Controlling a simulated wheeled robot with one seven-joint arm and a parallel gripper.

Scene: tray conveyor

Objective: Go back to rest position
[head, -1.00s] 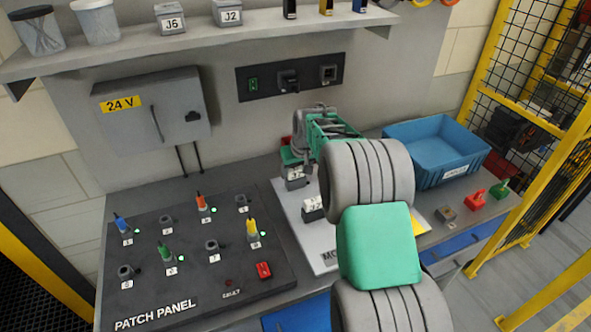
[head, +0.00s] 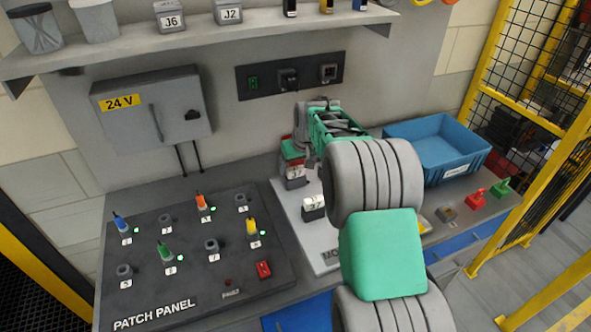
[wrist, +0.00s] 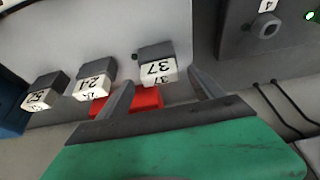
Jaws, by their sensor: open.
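My gripper (head: 292,157) is at the back of the work surface in the head view, partly hidden by my own arm. In the wrist view my gripper (wrist: 162,92) is open, its two grey fingers apart with nothing held between them. A grey block with a white label reading 37 (wrist: 157,68) stands just beyond the fingers, apart from them. A red thing (wrist: 140,100) shows partly behind the left finger. In the head view a labelled block (head: 295,174) stands just below my gripper, and another block (head: 313,207) stands nearer on the pale board (head: 323,255).
The dark patch panel (head: 150,285) with coloured plugs lies left. A blue bin (head: 440,150) stands right, with red (head: 475,197) and green (head: 499,187) items before it. A shelf (head: 250,28) overhangs the back; a yellow fence (head: 530,120) borders the right.

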